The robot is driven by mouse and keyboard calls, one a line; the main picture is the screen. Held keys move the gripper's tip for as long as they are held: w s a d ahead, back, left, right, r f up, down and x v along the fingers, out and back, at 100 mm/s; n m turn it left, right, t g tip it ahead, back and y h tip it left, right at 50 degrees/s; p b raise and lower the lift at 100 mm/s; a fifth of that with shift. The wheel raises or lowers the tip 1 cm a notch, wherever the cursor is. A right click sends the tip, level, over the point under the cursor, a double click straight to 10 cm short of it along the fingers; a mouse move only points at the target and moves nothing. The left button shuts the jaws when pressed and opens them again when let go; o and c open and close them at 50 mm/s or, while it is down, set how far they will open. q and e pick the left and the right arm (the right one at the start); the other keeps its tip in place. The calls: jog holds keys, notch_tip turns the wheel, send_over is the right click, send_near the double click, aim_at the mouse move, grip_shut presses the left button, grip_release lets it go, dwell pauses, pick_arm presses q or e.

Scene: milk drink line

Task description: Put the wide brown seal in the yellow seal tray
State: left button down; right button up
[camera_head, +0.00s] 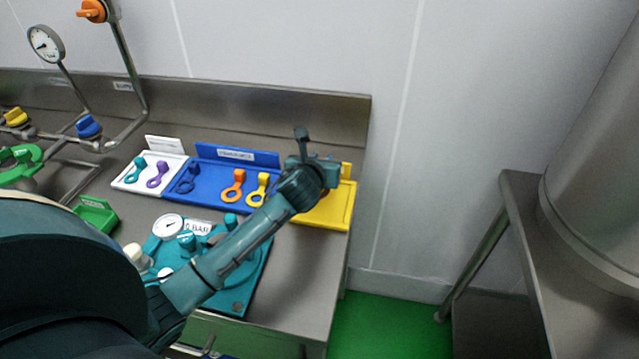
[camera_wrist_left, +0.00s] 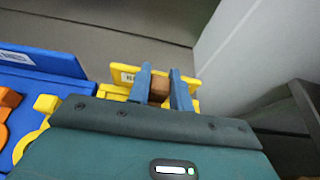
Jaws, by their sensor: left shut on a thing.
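The wide brown seal (camera_wrist_left: 160,84) is between the two blue fingers of my left gripper (camera_wrist_left: 166,88) in the left wrist view, and the gripper is shut on it. The yellow seal tray (camera_head: 335,205) is at the right end of the bench. In the head view my left gripper (camera_head: 304,160) is over the tray's back left part, and its wrist hides some of the tray. I cannot tell whether the seal touches the tray. My right gripper is in neither view.
Left of the yellow tray is a blue tray (camera_head: 216,203) with orange, yellow and blue ring-shaped pieces. A white tray (camera_head: 127,187) with teal and purple pieces is farther left. A teal fixture with a gauge (camera_head: 168,226) stands in front. A steel backsplash (camera_head: 240,105) runs behind.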

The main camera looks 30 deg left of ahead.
pick_arm(q)
jog(key=shift+f+b, duration=0.35)
jog(key=shift+f, duration=2.2)
jog(key=c, duration=1.3)
grip_release()
jog(key=shift+f, duration=0.1)
jog(key=shift+o, duration=0.2)
jog(key=shift+s+r, duration=0.2)
jog(key=p+v, duration=0.1)
jog(key=v, duration=1)
jog(key=shift+s+d+r, duration=0.15)
jog(key=shift+s+d, duration=0.05)
jog(key=shift+s, duration=0.15)
